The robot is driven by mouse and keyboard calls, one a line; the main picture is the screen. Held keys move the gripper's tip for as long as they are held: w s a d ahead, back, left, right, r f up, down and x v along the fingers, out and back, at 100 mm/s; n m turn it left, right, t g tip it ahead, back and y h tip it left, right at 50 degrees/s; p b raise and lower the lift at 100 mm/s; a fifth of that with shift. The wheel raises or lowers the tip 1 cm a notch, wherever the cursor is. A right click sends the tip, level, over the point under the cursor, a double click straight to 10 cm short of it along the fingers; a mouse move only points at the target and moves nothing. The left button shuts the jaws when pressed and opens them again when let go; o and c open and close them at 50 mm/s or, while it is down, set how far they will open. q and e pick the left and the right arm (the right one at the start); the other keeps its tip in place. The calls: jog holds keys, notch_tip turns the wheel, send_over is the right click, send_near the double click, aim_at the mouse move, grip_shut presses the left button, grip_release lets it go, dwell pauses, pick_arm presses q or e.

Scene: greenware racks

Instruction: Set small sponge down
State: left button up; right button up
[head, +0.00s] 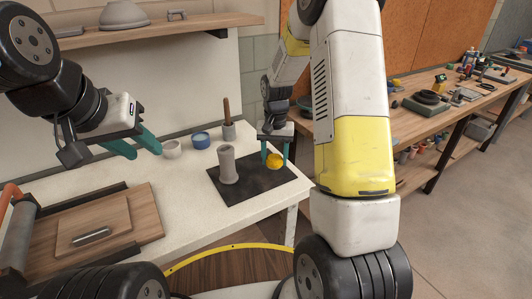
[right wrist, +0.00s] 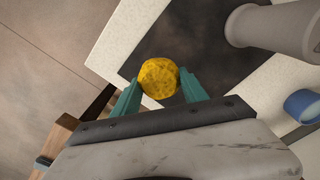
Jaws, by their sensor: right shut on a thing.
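The small sponge (head: 274,160) is yellow and round. My right gripper (head: 275,157) is shut on it, over the right part of a dark mat (head: 250,190) on the white table. In the right wrist view the sponge (right wrist: 160,77) sits between the teal fingertips, with the mat (right wrist: 215,75) and its edge beneath. I cannot tell exactly how high the sponge is above the mat. My left gripper (head: 140,148) is at the left above the table, its teal fingers apart and empty.
A grey cylindrical vase (head: 228,165) stands on the mat, left of the sponge. Behind are a blue-rimmed cup (head: 200,140), a pale bowl (head: 171,149) and a holder (head: 229,131) with a wooden handle. A wooden board (head: 95,225) lies front left. The mat's front is clear.

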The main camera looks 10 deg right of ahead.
aim_at(274, 165)
jog(key=shift+w+d+f, duration=0.1)
jog(key=shift+w, duration=0.35)
jog(key=shift+s+f, duration=0.1)
jog(key=shift+f, duration=1.55)
jog(key=shift+f, duration=0.2)
jog(key=o, duration=1.2)
